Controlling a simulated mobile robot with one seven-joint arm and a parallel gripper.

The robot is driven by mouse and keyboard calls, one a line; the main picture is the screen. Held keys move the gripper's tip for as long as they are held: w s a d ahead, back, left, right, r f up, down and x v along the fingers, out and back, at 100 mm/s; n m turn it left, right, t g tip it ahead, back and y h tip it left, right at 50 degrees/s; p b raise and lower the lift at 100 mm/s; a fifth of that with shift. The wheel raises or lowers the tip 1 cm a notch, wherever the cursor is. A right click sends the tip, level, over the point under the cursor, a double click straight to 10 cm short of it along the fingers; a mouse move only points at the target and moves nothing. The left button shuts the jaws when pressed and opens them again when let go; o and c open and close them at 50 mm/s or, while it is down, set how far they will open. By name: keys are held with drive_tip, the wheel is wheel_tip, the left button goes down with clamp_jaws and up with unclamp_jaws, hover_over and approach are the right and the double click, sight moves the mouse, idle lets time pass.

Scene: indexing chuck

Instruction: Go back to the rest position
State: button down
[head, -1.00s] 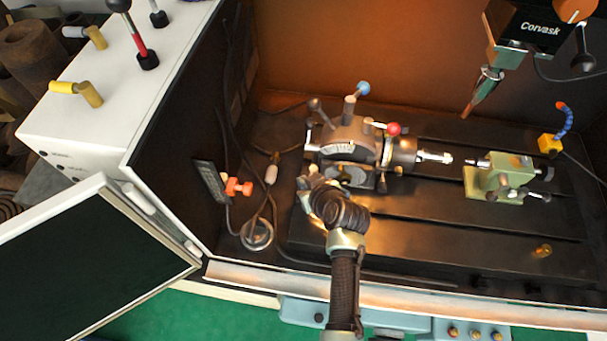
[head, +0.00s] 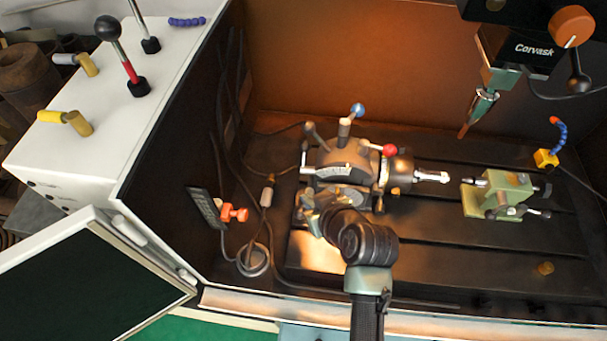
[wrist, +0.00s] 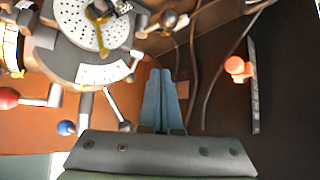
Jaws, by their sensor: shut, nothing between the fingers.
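My gripper (wrist: 162,75) shows in the wrist view as two pale blue fingers pressed together, with nothing between them. In the head view my arm reaches in over the front edge of the machine, and its end is at the front left of the grey indexing head (head: 338,162). I cannot tell from the head view whether it touches it. The wrist view shows the indexing head's dial plate (wrist: 95,25) at the upper left, apart from the fingers. A blue-knobbed lever (head: 357,110) and a red-knobbed lever (head: 390,150) stand on the head.
A green tailstock (head: 500,195) stands on the slotted table, right of the chuck. A spindle with a pointed tool (head: 480,108) hangs at the upper right. An orange knob (head: 234,213) and cables are at the left wall. An open door (head: 90,280) is at the lower left.

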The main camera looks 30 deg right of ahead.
drive_tip(key=w+a+r+t+h, duration=0.1)
drive_tip(key=w+a+r+t, duration=0.15)
drive_tip(key=r, duration=0.75)
drive_tip(key=w+a+r+t, duration=0.2)
drive_tip(key=w+r+t, duration=0.15)
drive_tip(key=r, duration=0.75)
drive_tip(key=w+a+r+t+h, duration=0.15)
drive_tip(key=w+r, duration=0.25)
drive_tip(key=r, duration=0.6)
drive_tip(key=s+a+r+t, duration=0.3)
drive_tip(key=s+r, duration=0.1)
drive_tip(key=r, duration=0.6)
drive_tip(key=s+a+r+t+y, duration=0.1)
drive_tip(key=s+a+r+t, duration=0.3)
drive_tip(key=r, duration=0.6)
drive_tip(key=s+a+r+t+y, duration=0.1)
drive_tip(key=s+a+r+t, duration=0.2)
drive_tip(key=s+r, duration=0.3)
wheel_tip(320, 180, up, 4)
drive_tip(key=shift+s+a+r, duration=0.15)
drive_tip(key=shift+a, duration=0.3)
drive_tip(key=shift+t+y, duration=0.25)
